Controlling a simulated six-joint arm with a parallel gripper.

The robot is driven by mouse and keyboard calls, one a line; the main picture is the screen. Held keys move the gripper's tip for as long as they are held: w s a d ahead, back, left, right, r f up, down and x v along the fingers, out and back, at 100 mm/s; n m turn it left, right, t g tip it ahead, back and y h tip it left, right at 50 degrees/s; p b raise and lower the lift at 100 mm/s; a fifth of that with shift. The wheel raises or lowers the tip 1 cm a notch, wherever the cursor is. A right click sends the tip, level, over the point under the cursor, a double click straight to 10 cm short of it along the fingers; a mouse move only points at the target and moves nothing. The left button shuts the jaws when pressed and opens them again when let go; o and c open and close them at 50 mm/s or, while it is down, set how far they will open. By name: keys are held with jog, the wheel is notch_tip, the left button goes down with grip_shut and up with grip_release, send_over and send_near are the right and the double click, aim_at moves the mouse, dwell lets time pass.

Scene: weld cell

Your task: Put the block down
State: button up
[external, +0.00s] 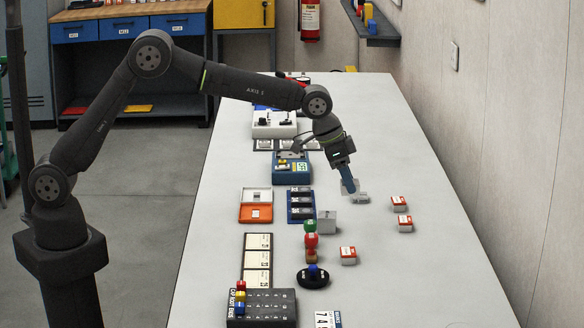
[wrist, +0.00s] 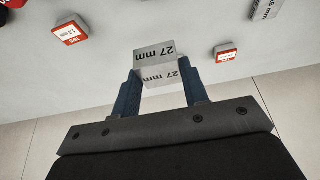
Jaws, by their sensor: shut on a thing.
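My gripper (wrist: 158,78) is shut on a grey metal block (wrist: 156,54) marked "27 mm", with one blue finger on each side of it. In the external view my gripper (external: 352,188) points down over the right half of the white table (external: 420,140). The block (external: 361,198) shows there low at the fingertips, close to the table top. I cannot tell whether its underside touches the table.
Red-and-white boxes stand nearby, at the right (external: 398,203), just in front of that (external: 404,223) and nearer the camera (external: 348,256). A larger grey block (external: 327,221) stands to the left. Trays and fixtures line the left side; the table's far right is clear.

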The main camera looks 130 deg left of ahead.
jog(key=shift+w+d, duration=0.65)
jog(key=shift+d, duration=0.05)
jog(key=s+a+f, duration=0.1)
jog(key=a+f, duration=0.1)
jog(key=a, duration=0.1)
jog(key=s+a+f, duration=0.1)
jog(key=a+f, duration=0.1)
jog(key=a, duration=0.2)
jog(key=s+a+f, duration=0.1)
jog(key=a+f, duration=0.2)
jog(key=shift+s+a, duration=0.15)
jog(key=shift+s, duration=0.1)
jog(key=shift+f, duration=1.95)
jog(key=shift+f, duration=0.1)
jog(key=o, duration=1.1)
jog(key=shift+f, duration=0.1)
jog(key=shift+c, duration=0.2)
